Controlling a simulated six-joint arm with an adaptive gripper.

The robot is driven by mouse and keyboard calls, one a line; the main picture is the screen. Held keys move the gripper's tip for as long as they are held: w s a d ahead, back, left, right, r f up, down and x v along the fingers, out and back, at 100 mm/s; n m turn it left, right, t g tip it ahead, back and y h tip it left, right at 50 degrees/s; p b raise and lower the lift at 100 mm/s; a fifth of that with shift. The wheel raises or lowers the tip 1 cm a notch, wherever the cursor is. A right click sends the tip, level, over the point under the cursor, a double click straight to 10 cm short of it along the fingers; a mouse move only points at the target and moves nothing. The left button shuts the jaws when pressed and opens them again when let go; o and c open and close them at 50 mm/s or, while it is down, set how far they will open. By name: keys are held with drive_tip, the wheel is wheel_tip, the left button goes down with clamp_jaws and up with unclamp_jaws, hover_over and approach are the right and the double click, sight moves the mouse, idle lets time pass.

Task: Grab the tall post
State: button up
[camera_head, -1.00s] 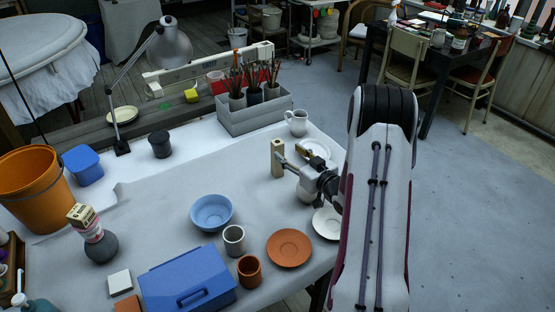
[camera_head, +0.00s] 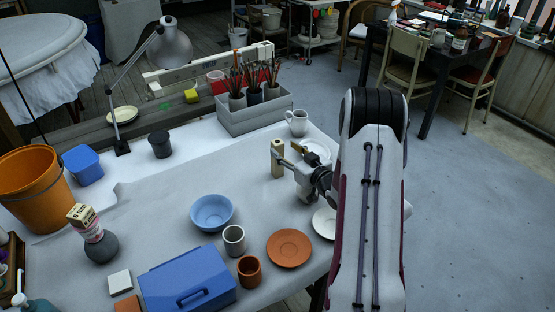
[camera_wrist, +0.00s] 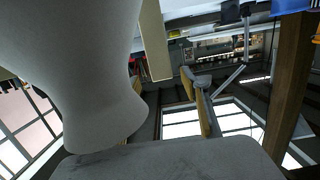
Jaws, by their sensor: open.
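The tall post (camera_head: 278,171) is a pale beige upright block standing on the table, left of my gripper. My gripper (camera_head: 284,150) is open and close to it. One grey finger crosses in front of the post's middle; the other, tan-coloured finger lies just right of the post. I cannot tell whether the fingers touch it. In the wrist view a pale beige bar, likely the post (camera_wrist: 154,42), shows at the top, and one finger (camera_wrist: 201,102) shows near the middle.
A white pitcher (camera_head: 297,122) and white plate (camera_head: 316,147) stand behind my gripper. A white saucer (camera_head: 324,224) and terracotta saucer (camera_head: 289,248) lie in front. A blue bowl (camera_head: 211,212) is front left. A large pale rounded form (camera_wrist: 75,60) fills the wrist view's left.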

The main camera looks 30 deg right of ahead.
sight(280, 145)
drive_tip(key=shift+w+a, duration=0.1)
drive_tip(key=shift+w, duration=1.4)
drive_tip(key=shift+w+f, duration=0.15)
drive_tip(key=shift+w, duration=0.95)
clamp_jaws()
